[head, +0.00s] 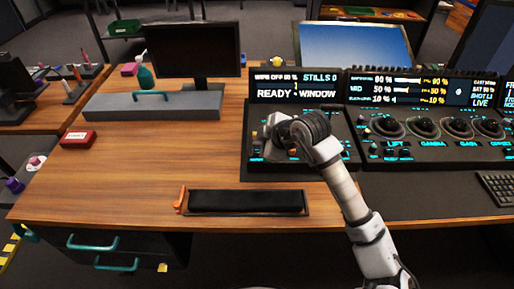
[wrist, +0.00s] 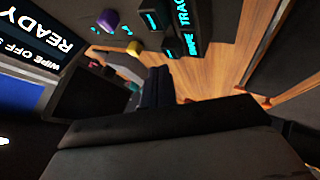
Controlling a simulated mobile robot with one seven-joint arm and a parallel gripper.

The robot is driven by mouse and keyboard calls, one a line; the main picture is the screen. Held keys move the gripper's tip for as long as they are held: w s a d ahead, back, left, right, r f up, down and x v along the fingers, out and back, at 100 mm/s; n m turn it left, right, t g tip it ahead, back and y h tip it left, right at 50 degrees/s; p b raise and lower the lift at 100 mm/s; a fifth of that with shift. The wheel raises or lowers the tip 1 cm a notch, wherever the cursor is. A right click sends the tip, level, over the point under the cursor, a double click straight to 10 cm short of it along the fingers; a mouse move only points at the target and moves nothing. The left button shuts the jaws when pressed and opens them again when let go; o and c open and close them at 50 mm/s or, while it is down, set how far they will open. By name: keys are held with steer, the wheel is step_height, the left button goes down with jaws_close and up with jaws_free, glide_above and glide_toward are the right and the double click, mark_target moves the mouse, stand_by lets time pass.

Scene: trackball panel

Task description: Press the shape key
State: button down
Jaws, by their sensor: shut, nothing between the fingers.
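The control panel (head: 252,170) with cyan-lit markings stands at the middle right of the desk. My gripper hangs over its left part in the head view, where my wrist hides most of the keys. In the wrist view my gripper (wrist: 159,75) is shut and empty, its dark fingertips close to the panel face. I cannot read a shape label on any key. I cannot tell whether the fingertips touch the panel.
A yellow knob (wrist: 134,47) and a purple knob (wrist: 107,20) stand near my fingertips. The display (head: 293,88) behind reads "READY" and "WINDOW". A trackball panel (head: 430,152) is to the right. A black padded rest (head: 247,201) lies in front.

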steer(key=shift+r+p, duration=1.65)
steer(key=shift+r, duration=0.9)
steer(key=shift+a, duration=0.1)
